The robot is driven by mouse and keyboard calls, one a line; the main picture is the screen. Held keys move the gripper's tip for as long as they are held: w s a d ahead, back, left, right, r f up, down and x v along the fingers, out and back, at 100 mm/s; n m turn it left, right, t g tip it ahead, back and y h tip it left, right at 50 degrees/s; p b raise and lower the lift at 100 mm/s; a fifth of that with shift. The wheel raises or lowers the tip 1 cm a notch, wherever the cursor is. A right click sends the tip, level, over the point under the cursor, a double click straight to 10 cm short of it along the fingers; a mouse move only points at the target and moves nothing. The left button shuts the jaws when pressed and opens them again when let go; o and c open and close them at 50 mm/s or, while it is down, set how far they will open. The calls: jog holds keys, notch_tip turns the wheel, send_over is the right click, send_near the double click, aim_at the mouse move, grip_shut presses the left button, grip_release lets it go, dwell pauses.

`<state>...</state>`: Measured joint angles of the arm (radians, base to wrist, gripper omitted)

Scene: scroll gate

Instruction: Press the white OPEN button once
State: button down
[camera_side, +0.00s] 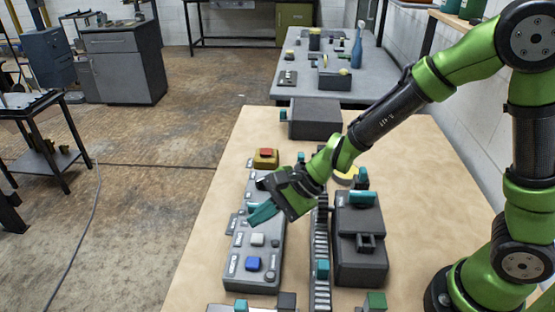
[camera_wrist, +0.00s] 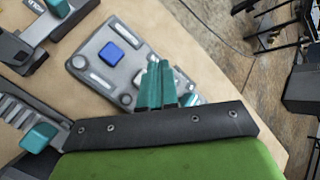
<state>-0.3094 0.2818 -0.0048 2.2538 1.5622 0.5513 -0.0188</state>
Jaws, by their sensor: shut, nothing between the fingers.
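The grey button panel (camera_side: 237,270) lies on the tan table. In the side view its white button (camera_side: 257,239) sits between the blue button (camera_side: 253,263) and my fingertips. My gripper (camera_side: 254,219) has its teal fingers together, empty, angled down and left above the panel, just beyond the white button in that view. I cannot tell whether the fingertips touch the panel. In the wrist view the shut fingers (camera_wrist: 155,85) cover the middle of the panel (camera_wrist: 98,36) and largely hide the white button, while the blue button (camera_wrist: 111,53) shows clear. The OPEN label is too small to read.
A yellow box with a red button (camera_side: 265,154) stands beyond the panel. A dark toothed rail (camera_side: 321,260) and a dark block with teal parts (camera_side: 360,265) stand to the right. A dark box (camera_side: 316,118) is at the back. Table left of the panel is clear.

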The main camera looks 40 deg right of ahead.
jog(key=shift+r, duration=1.25)
jog(key=shift+s+f+n, duration=0.15)
jog(key=shift+s+n, duration=0.15)
jog(key=s+d+r+n+t+h, duration=0.1)
jog(key=s+d+r+n+h, duration=0.2)
jog(key=d, duration=0.6)
jog(key=s+d+r+n+t+h, duration=0.1)
jog(key=s+d+r+n+h, duration=0.1)
jog(key=s+d+r+n, duration=0.6)
jog(key=s+d+r, duration=0.1)
jog(key=s, duration=0.1)
jog(key=shift+s+r+h, duration=0.25)
jog(key=shift+s+h, duration=0.05)
jog(key=shift+h, duration=0.1)
dwell(1.1)
